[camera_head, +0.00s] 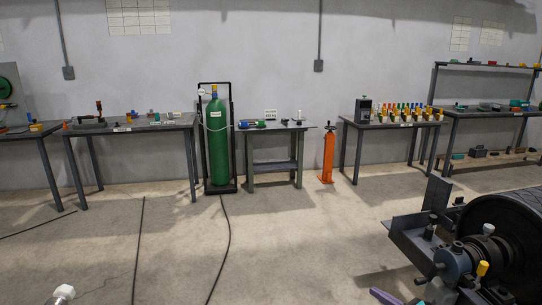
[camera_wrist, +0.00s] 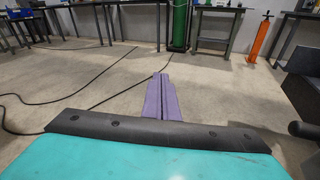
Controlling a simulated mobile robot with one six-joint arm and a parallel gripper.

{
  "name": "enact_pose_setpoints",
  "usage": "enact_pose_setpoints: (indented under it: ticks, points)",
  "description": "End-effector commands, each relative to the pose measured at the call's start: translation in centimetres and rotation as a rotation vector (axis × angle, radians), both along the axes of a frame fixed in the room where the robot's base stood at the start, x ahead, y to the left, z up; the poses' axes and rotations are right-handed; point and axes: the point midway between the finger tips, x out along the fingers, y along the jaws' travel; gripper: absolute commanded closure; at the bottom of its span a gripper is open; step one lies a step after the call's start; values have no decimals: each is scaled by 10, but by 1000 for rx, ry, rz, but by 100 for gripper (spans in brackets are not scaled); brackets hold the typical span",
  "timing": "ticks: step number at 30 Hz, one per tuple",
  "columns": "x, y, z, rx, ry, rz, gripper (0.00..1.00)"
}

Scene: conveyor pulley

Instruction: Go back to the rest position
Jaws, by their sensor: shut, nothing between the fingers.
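My gripper (camera_wrist: 160,82) shows in the wrist view as two purple fingers lying side by side, pressed together with nothing between them. They point away over the concrete floor, just beyond the dark edge strip of a teal surface that seems to be part of my own body. No object touches the fingertips.
A conveyor pulley (camera_head: 508,225) with dark brackets stands close at the right. Workbenches (camera_head: 130,127) line the wall, with a green gas cylinder (camera_head: 217,140) and an orange cylinder (camera_head: 328,155) between them. Cables (camera_head: 139,240) lie across the otherwise open floor.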

Motion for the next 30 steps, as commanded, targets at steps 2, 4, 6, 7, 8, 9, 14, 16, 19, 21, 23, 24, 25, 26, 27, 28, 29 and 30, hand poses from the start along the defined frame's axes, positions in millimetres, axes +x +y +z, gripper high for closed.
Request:
enact_pose_setpoints:
  ticks: [2, 4, 6, 7, 8, 9, 14, 16, 19, 21, 23, 24, 25, 26, 27, 28, 29, 30]
  points:
    - [-1, 36, -8, -23, 31, 60, 100]
    - [-4, 64, -19, -48, 56, 114, 100]
    - [-8, 92, -30, -78, 80, 168, 100]
    - [-11, 104, -35, -93, 90, 193, 100]
    - [-14, 116, -40, -107, 99, 218, 100]
    - [-19, 131, -47, -127, 112, 251, 100]
    - [-43, 191, -73, -220, 152, 396, 100]
    - [-58, 215, -85, -264, 167, 464, 100]
    - [-82, 247, -101, -334, 183, 569, 100]
    - [-100, 267, -112, -386, 191, 646, 100]
    - [-118, 283, -122, -434, 194, 716, 100]
    - [-130, 293, -128, -466, 195, 764, 100]
    - [-140, 300, -133, -489, 195, 801, 100]
    - [-150, 306, -137, -514, 194, 840, 100]
    - [-164, 314, -143, -550, 192, 893, 100]
    - [-175, 320, -147, -576, 189, 935, 100]
    - [-186, 325, -152, -602, 184, 978, 100]
    - [-201, 330, -157, -640, 177, 1037, 100]
